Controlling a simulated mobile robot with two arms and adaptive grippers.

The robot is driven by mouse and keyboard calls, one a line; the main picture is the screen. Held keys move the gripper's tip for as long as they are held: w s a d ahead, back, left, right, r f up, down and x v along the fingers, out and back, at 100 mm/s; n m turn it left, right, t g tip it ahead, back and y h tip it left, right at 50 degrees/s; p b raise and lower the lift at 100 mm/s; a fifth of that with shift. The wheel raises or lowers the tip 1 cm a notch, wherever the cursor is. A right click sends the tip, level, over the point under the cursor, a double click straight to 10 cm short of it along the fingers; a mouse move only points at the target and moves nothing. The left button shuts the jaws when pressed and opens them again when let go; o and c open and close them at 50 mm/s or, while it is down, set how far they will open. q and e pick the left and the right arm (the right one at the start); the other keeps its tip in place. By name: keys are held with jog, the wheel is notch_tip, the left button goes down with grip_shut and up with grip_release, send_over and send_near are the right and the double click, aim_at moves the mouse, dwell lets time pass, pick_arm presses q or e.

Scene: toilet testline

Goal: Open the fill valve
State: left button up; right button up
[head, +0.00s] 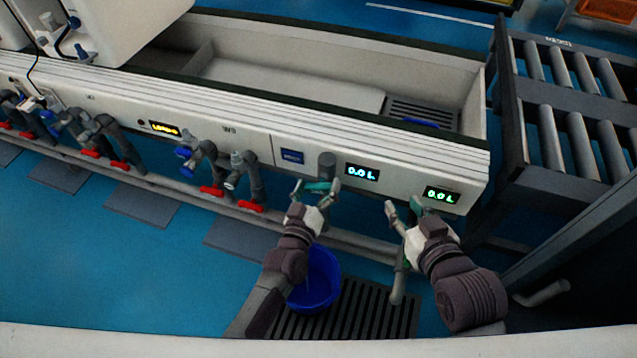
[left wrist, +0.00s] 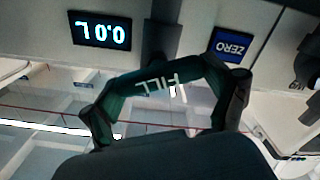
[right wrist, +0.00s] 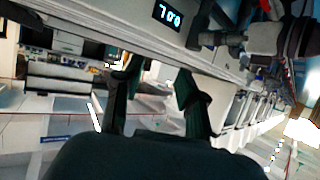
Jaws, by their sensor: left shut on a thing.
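The fill valve's green handle, marked FILL, spans between the fingers of my left gripper (left wrist: 168,108) in the left wrist view. The handle (left wrist: 160,90) reads upside down there. In the head view my left gripper (head: 318,190) is at the front panel, below the grey pipe (head: 327,163), shut on the green handle.
Two displays (head: 362,172) (head: 442,195) read 0.0 L. A blue ZERO label (head: 292,156) is left of the pipe. Red-handled valves (head: 250,206) line the left. A roller conveyor (head: 570,130) is at right.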

pick_arm(q)
jog(key=n, duration=0.2)
jog(key=shift+n, duration=0.8)
pick_arm(e)
jog(key=shift+s+d+f+g+h, duration=0.15)
jog(key=shift+s+f+g, duration=0.15)
jog(key=shift+s, duration=0.15)
jog(key=shift+s+d+f+g+h, duration=0.15)
jog(key=shift+s+f+g, duration=0.15)
jog(key=shift+s, duration=0.15)
pick_arm(q)
jog(key=o, duration=0.9)
